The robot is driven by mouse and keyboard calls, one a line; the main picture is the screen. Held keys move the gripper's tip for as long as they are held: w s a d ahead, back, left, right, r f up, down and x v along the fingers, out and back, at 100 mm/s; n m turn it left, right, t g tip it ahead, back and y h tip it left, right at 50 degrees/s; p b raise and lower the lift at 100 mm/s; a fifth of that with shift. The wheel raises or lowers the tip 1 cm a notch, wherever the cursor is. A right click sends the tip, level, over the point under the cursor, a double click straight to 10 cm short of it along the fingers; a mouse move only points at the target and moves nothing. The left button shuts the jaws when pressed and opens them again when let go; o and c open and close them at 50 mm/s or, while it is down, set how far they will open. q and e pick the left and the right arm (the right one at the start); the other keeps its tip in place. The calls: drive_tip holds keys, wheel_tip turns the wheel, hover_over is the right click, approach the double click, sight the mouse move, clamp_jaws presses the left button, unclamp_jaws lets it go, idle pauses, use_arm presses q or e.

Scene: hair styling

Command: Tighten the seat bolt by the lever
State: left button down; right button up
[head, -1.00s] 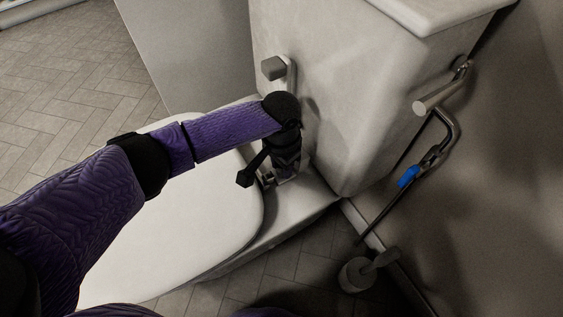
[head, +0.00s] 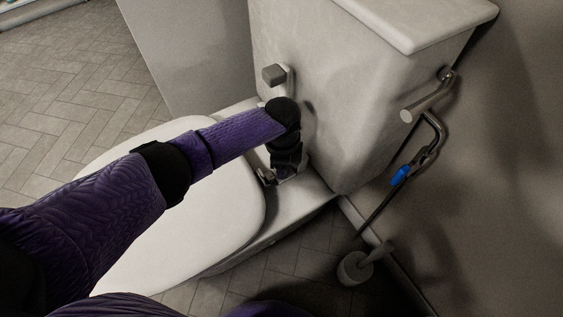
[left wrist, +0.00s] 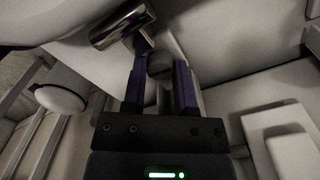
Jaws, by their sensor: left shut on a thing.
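The toilet's white seat lid (head: 190,205) is down in the head view. A metal seat hinge (head: 267,176) shows at its back edge, in front of the tank. My left gripper (head: 284,176) points down beside this hinge, and my wrist hides most of what it grips. In the left wrist view, my two fingers (left wrist: 159,82) stand on either side of a dark rounded piece (left wrist: 159,66), which looks like the seat bolt's lever. The gripper is shut on it. A shiny metal cylinder (left wrist: 122,25) lies just beyond the fingers. The bolt itself is hidden. My right gripper is out of view.
The white tank (head: 345,100) rises close behind my left wrist, with a grey handle (head: 275,74) on its front. At right, a wall-mounted bar (head: 430,98) and a hose with a blue part (head: 400,175) hang near the wall. A toilet brush (head: 355,268) stands on the floor.

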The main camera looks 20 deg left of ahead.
use_arm(q)
drive_tip(key=m, duration=0.4)
drive_tip(key=shift+m, duration=1.2)
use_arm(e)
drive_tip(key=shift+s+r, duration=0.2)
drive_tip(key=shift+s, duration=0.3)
use_arm(q)
drive_tip(key=shift+c, duration=2.1)
unclamp_jaws()
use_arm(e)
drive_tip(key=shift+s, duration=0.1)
